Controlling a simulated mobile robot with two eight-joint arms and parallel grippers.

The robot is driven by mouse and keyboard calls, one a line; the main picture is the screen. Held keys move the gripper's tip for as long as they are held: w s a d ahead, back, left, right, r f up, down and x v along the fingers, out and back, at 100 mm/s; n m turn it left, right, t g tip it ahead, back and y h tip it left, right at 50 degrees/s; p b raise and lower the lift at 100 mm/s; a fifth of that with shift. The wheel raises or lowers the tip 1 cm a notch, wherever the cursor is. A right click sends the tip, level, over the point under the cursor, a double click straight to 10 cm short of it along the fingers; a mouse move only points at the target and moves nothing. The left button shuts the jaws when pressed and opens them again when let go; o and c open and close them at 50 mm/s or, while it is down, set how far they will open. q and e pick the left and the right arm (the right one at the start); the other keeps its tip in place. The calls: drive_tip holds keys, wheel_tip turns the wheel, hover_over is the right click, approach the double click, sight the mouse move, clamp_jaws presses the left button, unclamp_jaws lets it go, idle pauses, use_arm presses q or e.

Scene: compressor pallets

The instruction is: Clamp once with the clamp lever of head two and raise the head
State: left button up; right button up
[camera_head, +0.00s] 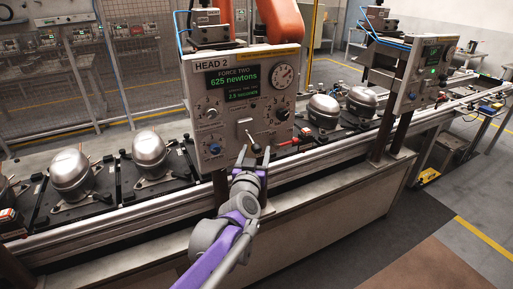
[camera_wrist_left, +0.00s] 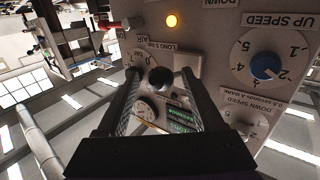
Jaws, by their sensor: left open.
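The grey head two panel (camera_head: 222,128) stands over the pallet line, its green display reading 625 newtons. The clamp lever (camera_head: 256,147) is low on the panel front, with a dark ball knob. My left gripper (camera_head: 254,155) comes up from below with its fingers apart, at the lever. In the left wrist view the black knob (camera_wrist_left: 160,78) shows between the two open fingers of the gripper (camera_wrist_left: 160,83); I cannot tell whether they touch it. The lever's shaft is mostly hidden there. My right gripper is out of view.
A blue knob (camera_wrist_left: 264,66) and a lit amber lamp (camera_wrist_left: 172,20) are on the panel. A red-handled part (camera_head: 287,142) sticks out right of it. Silver compressors (camera_head: 150,150) sit on pallets along the line. A second panel (camera_head: 428,75) stands at right. The front floor is clear.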

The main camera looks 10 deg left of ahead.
use_arm(q)
drive_tip(key=shift+w, duration=0.95)
clamp_jaws()
drive_tip(key=shift+r, duration=0.15)
idle(0.7)
